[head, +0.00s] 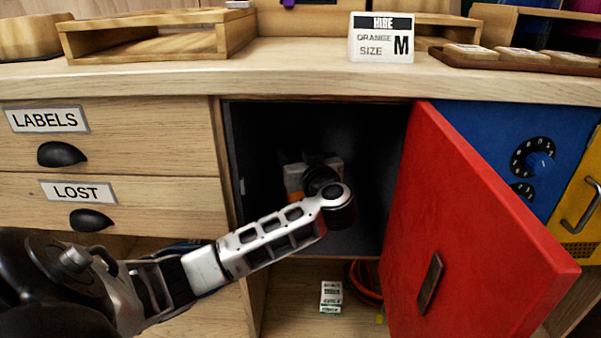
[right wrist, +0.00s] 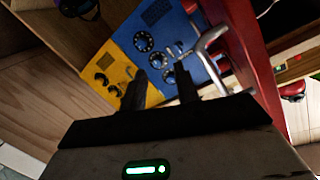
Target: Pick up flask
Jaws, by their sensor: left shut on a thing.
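My left gripper (head: 298,178) is inside the dark locker (head: 262,120) behind the open red door (head: 455,230). It is shut on the flask, of which only a small orange patch (head: 295,197) seems to show below the gripper. The rest of the flask is hidden by my wrist and the shadow, so I cannot tell whether it is lifted off the locker floor. My right gripper (right wrist: 162,82) shows in the right wrist view with its two dark fingers apart and nothing visible between them.
The red door stands out to the right of the locker opening. The worktop above holds a wooden tray (head: 150,55) and a HIRE sign (head: 381,38). Blue (right wrist: 160,30) and yellow (right wrist: 120,72) dial panels face the right gripper.

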